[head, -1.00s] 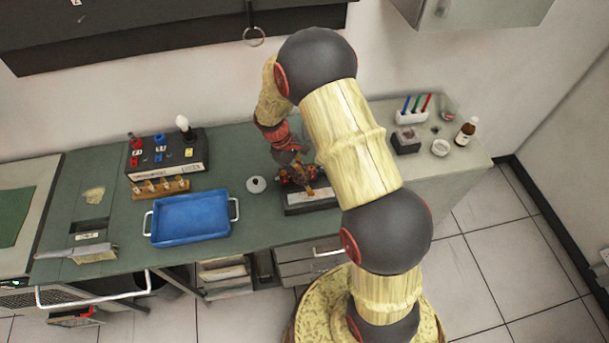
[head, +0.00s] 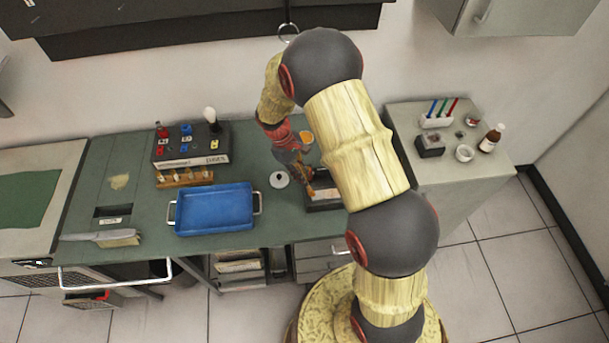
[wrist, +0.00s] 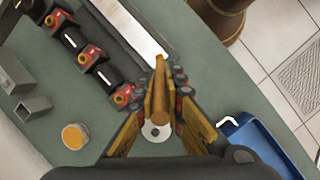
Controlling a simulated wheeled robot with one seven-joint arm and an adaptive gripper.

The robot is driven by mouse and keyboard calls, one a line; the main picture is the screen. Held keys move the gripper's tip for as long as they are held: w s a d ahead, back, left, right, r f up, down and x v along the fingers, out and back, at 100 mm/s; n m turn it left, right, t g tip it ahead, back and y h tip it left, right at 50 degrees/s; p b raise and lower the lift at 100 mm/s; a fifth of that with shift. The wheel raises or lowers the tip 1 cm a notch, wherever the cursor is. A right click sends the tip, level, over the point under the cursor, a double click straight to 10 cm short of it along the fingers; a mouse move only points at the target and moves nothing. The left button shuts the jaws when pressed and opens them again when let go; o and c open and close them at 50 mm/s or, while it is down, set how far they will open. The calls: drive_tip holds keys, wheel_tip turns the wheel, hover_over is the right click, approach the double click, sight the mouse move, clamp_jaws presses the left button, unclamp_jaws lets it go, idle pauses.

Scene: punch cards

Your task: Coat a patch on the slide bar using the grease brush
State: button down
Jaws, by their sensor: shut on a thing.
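My gripper (wrist: 166,88) is shut on the grease brush (wrist: 160,104), a brown wooden rod between its fingers. In the head view my gripper (head: 306,174) is low over the bench, partly hidden by my arm. In the wrist view the brush's far end overlaps the near end of a long pale bar, seemingly the slide bar (wrist: 132,27). I cannot tell whether they touch. The bar lies along a dark base (head: 325,205), partly covered by my arm in the head view. An orange-filled pot (wrist: 75,136), likely grease, stands left of my gripper and shows in the head view (head: 307,137).
A white disc-shaped piece (head: 279,180) stands just left of my gripper. A blue tray (head: 213,210) is farther left, before a black switch box (head: 190,148). A bottle (head: 491,138) stands far right.

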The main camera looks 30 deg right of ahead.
drive_tip(key=r, duration=0.2)
drive_tip(key=r+p, duration=0.1)
drive_tip(key=shift+s+d, duration=0.1)
drive_tip(key=shift+d, duration=0.15)
drive_tip(key=shift+a+r+p, duration=0.15)
drive_tip(key=shift+r+p, duration=0.25)
drive_tip(key=shift+r, duration=0.25)
drive_tip(key=shift+r+p, duration=0.95)
drive_tip(key=shift+r, duration=0.65)
drive_tip(key=shift+f+b, duration=0.35)
drive_tip(key=shift+f, duration=0.25)
